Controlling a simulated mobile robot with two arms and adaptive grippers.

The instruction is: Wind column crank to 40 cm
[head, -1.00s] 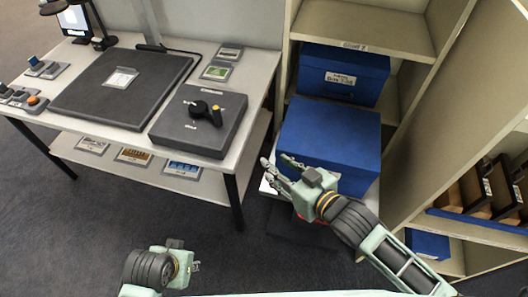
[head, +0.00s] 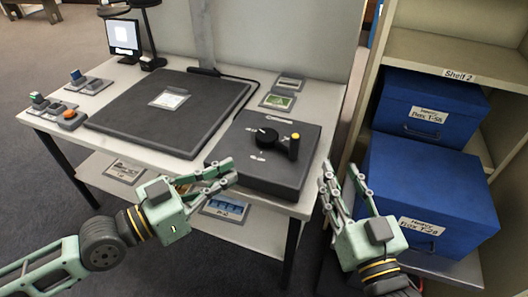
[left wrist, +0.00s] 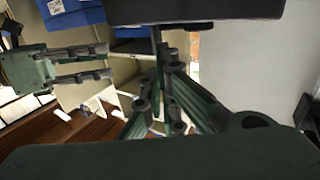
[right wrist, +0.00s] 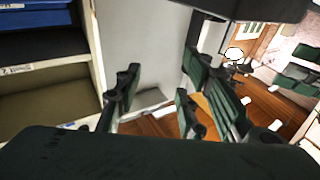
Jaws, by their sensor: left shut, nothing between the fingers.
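The crank (head: 267,138) is a black hub and arm with a yellow handle (head: 295,145), on top of a dark grey box (head: 262,178) at the bench's front right. White marks beside the hub are too small to read. My left gripper (head: 229,172) is shut and empty at the box's front left edge, apart from the crank; its fingers show close together in the left wrist view (left wrist: 160,105). My right gripper (head: 341,172) is open and empty, right of the box, fingers pointing up the picture.
The bench (head: 85,117) also holds a dark flat platform (head: 165,108), small button units (head: 71,119), a screen (head: 124,36) and display plates (head: 278,101). Blue boxes (head: 432,185) stand on the shelf unit (head: 460,45) at right, close to my right gripper.

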